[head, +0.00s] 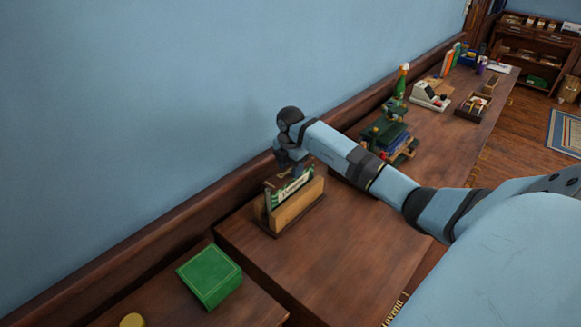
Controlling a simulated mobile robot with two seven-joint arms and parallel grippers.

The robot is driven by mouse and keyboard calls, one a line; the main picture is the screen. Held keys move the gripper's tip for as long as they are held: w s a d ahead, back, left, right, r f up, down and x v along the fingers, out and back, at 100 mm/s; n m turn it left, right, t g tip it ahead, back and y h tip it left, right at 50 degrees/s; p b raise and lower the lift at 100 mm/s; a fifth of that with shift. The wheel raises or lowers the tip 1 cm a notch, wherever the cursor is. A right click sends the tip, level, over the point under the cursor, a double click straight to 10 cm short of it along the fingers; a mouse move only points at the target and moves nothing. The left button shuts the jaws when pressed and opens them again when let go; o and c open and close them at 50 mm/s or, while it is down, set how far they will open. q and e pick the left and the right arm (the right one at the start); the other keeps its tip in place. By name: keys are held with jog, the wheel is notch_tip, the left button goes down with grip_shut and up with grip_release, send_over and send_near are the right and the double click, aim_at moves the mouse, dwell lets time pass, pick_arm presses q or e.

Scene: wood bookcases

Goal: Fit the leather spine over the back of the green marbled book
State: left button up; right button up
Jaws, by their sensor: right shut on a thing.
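The fingertips are small and dark, so the exact grip is unclear. My left gripper is not in view.
Farther back are a green bottle (402,82), a white machine (430,96) and a dark tray (472,106). A yellow round thing (132,320) is at the bottom left. The table in front of the stand is clear.

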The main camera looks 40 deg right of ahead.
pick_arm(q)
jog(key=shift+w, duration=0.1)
pick_arm(e)
jog(key=shift+f, duration=0.6)
jog(key=o, duration=0.9)
jog(key=shift+r, duration=0.1)
